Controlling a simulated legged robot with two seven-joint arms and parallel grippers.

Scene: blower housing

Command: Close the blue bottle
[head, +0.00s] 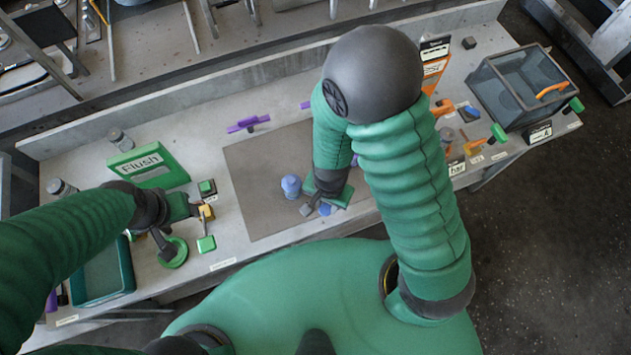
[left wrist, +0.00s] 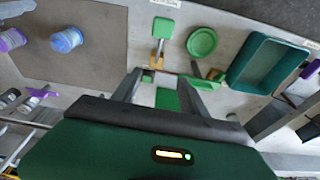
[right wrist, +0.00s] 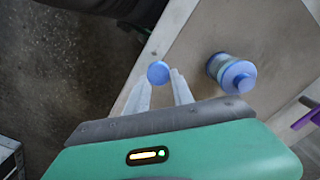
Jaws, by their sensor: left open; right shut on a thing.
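The blue bottle (head: 291,186) stands on the dark mat in the head view, left of my right gripper. It also shows in the right wrist view (right wrist: 230,72), right of the fingers and apart from them, and in the left wrist view (left wrist: 66,40). My right gripper (head: 316,207) is shut on a small round blue piece that looks like a cap (right wrist: 158,72), held between the fingertips. My right arm and hand partly hide this piece in the head view. My left gripper (left wrist: 160,80) is open, above the bench's left part near green and yellow pieces.
The grey mat (head: 255,160) covers the bench middle. A green "Flush" box (head: 150,165), a green round dish (head: 174,252) and a teal tray (head: 103,275) are on the left. A dark bin (head: 500,92) stands at the right end. Purple pieces (head: 248,124) lie behind the mat.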

